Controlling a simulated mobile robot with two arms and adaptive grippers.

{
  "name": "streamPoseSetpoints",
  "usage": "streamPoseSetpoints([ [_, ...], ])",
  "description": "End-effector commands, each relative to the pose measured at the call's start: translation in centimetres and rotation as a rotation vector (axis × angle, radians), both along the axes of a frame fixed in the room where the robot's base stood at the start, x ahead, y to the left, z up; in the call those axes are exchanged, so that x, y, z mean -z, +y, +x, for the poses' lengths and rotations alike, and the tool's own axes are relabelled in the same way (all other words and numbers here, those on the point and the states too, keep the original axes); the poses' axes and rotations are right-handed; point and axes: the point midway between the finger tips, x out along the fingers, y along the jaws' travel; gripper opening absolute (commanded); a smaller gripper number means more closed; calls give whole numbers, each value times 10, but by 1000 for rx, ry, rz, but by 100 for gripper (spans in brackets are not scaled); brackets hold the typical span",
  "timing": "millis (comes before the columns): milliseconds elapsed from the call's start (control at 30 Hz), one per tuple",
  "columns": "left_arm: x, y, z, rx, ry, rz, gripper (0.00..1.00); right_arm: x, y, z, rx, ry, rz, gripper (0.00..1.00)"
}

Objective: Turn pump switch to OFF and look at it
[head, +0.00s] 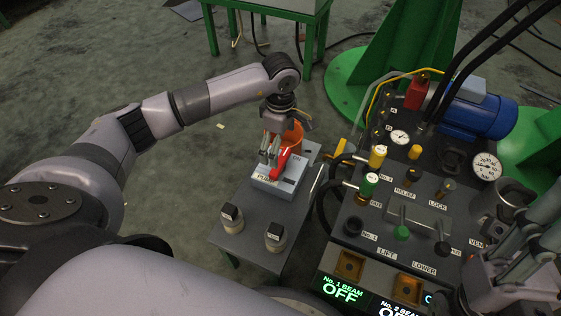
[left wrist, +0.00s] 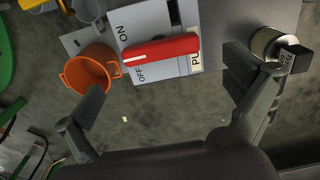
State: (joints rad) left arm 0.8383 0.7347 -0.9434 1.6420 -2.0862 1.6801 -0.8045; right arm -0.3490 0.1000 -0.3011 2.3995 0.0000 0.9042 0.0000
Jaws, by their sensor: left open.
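The pump switch is a pale grey box (head: 286,187) with a PUMP label, on a small grey bench. It also shows in the left wrist view (left wrist: 150,20), with ON and OFF lettering. Its red lever (head: 279,166) shows as a red bar (left wrist: 160,51) in the left wrist view, lying between the two words; I cannot tell its exact setting. My left gripper (head: 270,156) is above the box at the lever. In the left wrist view its fingers (left wrist: 168,95) are spread wide, with the lever beyond them. Contact is unclear. My right gripper (head: 522,250) is at the right edge, its fingertips unclear.
An orange pot (head: 293,134) stands beside the switch box. A control panel (head: 400,215) with gauges, valves and hoses is to the right. Its No. 1 beam display (head: 341,290) reads OFF.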

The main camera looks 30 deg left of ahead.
Motion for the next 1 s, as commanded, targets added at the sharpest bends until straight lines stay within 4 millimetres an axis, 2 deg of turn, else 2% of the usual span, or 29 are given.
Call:
streamPoseSetpoints([
  [33, 16, 0, -1, -1, 4, 0, 100, 8, 0, 0, 0, 2, -1, 40],
  [100, 30, 0, -1, 0, 3, 0, 100, 13, 0, 0, 1, 2, -1, 40],
  [333, 62, 0, -1, 0, 2, -1, 100, 21, 0, 1, 0, -4, -2, 40],
  [500, 69, 0, 0, 0, -1, 0, 100, 22, 0, 1, 1, -6, -3, 40],
  [767, 69, 0, 0, 1, -1, 0, 100, 21, 0, 2, 1, -5, -3, 40],
  [1000, 69, 0, 0, 1, 0, 0, 85, 21, 0, 2, 0, -5, -3, 40],
])
